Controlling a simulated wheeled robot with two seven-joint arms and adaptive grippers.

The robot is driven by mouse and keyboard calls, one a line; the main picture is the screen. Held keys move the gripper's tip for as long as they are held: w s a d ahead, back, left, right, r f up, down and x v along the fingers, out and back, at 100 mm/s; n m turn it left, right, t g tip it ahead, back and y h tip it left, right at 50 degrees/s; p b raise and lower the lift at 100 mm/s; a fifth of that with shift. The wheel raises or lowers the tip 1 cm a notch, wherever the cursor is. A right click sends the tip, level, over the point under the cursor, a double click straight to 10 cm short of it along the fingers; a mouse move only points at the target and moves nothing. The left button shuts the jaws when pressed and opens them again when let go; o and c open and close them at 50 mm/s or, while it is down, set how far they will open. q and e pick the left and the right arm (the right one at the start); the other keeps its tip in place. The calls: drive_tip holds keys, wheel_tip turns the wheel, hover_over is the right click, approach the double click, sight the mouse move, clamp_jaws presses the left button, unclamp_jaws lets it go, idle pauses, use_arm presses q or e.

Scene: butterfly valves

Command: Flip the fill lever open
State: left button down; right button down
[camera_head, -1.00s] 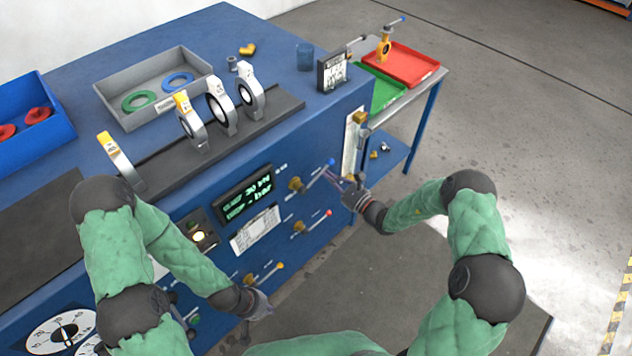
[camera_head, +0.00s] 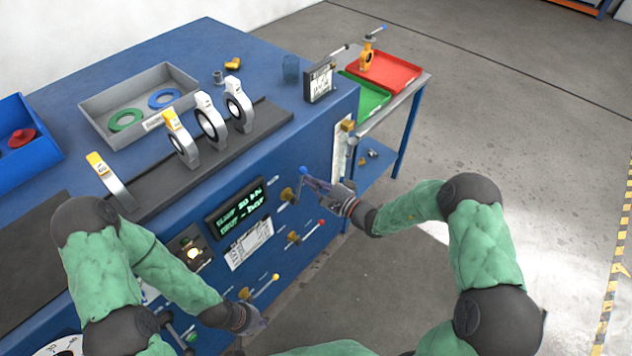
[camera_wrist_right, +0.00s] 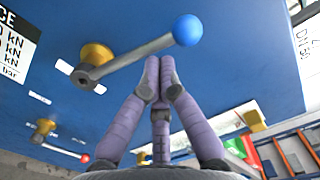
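The blue-knobbed lever (camera_head: 301,181) sits on a brass valve stem at the top of the row on the bench's blue front panel. In the head view it points steeply up. It also shows in the right wrist view (camera_wrist_right: 140,51), its rod slanting up to the right to the blue ball. I cannot read which lever is marked fill. My right gripper (camera_head: 312,183) has its fingers together, with no object seen between them. In the wrist view its fingertips (camera_wrist_right: 160,75) are right at the rod; contact is unclear. My left gripper (camera_head: 258,326) is low by the yellow-tipped lever (camera_head: 264,287), fingers unclear.
A red-tipped lever (camera_head: 306,232) is just below the blue one. A lit display (camera_head: 238,208) and a label plate (camera_head: 249,244) are left of the levers. A side cart with a red tray (camera_head: 392,72) and green tray (camera_head: 363,94) stands beyond the bench's right end.

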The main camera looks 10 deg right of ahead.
drive_tip(key=shift+s+a+r+n, duration=0.35)
drive_tip(key=shift+s+a+n, duration=0.25)
drive_tip(key=shift+a, duration=0.25)
drive_tip(key=v, duration=1.2)
idle(0.5)
